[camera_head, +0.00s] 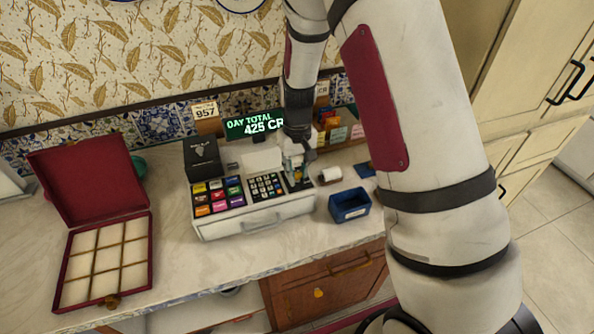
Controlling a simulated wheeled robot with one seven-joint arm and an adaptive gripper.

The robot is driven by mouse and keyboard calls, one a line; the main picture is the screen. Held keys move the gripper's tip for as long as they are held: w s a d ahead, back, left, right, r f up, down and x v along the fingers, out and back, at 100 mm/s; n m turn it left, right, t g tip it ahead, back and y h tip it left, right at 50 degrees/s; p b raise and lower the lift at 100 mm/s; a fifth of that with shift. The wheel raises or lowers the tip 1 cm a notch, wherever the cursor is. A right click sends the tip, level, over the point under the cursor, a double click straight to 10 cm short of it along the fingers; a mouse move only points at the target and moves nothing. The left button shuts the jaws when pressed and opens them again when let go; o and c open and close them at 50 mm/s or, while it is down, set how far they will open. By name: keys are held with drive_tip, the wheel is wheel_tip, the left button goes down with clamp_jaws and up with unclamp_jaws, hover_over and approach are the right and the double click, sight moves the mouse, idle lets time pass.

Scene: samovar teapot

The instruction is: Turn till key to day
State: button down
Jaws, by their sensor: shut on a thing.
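The white till (255,217) stands on the marble counter, with coloured keys (217,195) on its left and a dark number pad (266,186) right of them. Its green display (254,125) reads "DAY TOTAL 425 CR". My gripper (297,176) points down at the till's right end, beside the number pad. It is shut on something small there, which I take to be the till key. The fingers hide the key and its lock, so the key's angle cannot be made out.
An open red box (60,262) with a divided pale tray lies at the left. A dark box (203,160) stands behind the till. A blue bin (350,205) and a paper roll (331,174) are close to its right. My arm covers the right side.

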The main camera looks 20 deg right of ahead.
drive_tip(key=shift+m, duration=0.6)
drive_tip(key=c, duration=1.3)
unclamp_jaws()
drive_tip(key=shift+c, duration=0.2)
drive_tip(key=shift+w+a, duration=0.1)
drive_tip(key=shift+a, duration=0.1)
drive_tip(key=shift+w+r, duration=0.15)
drive_tip(key=shift+r, duration=0.4)
wheel_tip(320, 180, up, 11)
drive_tip(key=shift+s+d, duration=0.25)
drive_tip(key=shift+d, duration=0.1)
